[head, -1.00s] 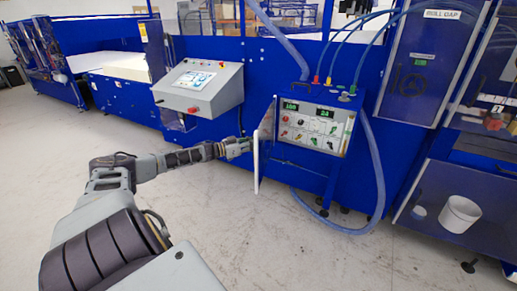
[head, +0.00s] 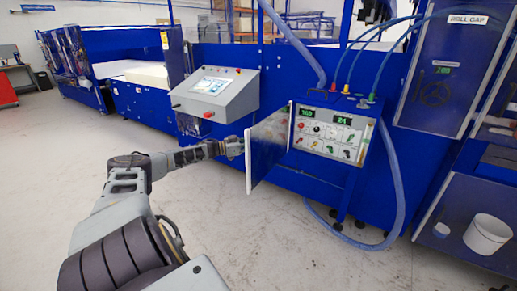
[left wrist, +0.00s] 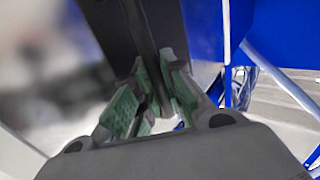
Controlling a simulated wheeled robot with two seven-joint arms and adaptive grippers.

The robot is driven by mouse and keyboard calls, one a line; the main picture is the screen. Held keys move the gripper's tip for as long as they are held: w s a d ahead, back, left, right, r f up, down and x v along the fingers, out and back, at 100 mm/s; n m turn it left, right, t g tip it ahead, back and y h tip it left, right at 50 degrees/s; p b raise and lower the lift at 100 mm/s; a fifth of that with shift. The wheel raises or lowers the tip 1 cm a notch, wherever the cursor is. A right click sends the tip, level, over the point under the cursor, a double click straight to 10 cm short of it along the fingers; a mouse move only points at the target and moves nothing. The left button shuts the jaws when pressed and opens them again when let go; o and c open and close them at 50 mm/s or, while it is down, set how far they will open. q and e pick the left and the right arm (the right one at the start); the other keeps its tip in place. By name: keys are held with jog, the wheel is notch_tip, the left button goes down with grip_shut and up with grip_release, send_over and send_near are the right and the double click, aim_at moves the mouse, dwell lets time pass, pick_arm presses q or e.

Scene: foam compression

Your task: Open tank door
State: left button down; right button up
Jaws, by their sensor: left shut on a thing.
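The tank door (head: 270,143) stands swung out to the left of the control box (head: 335,133), with its greyish inner face and pale free edge showing. The box front with its lit displays and coloured knobs is exposed. My left gripper (head: 238,147) is at the outer side of the door near its free edge. In the left wrist view my left gripper's green fingertips (left wrist: 155,98) are shut on a dark bar (left wrist: 143,35), seemingly the door's handle. The grip is hidden behind the door edge in the head view. My right gripper is not in view.
A grey console with a screen (head: 217,92) stands just behind and left of my left gripper. A blue hose (head: 392,180) loops to the floor right of the box. A white bucket (head: 487,232) is at the far right. The floor in front is clear.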

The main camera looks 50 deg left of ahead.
pick_arm(q)
jog(key=shift+s+a, duration=0.1)
jog(key=shift+a, duration=0.15)
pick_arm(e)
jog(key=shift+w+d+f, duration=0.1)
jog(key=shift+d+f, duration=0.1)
pick_arm(q)
jog(key=shift+f, duration=0.1)
jog(key=c, duration=1.9)
grip_release()
jog(key=o, duration=0.4)
jog(key=shift+s, duration=0.2)
jog(key=shift+w, duration=0.1)
jog(key=shift+a, duration=0.1)
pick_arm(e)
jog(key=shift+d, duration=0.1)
pick_arm(q)
jog(key=shift+s, duration=0.25)
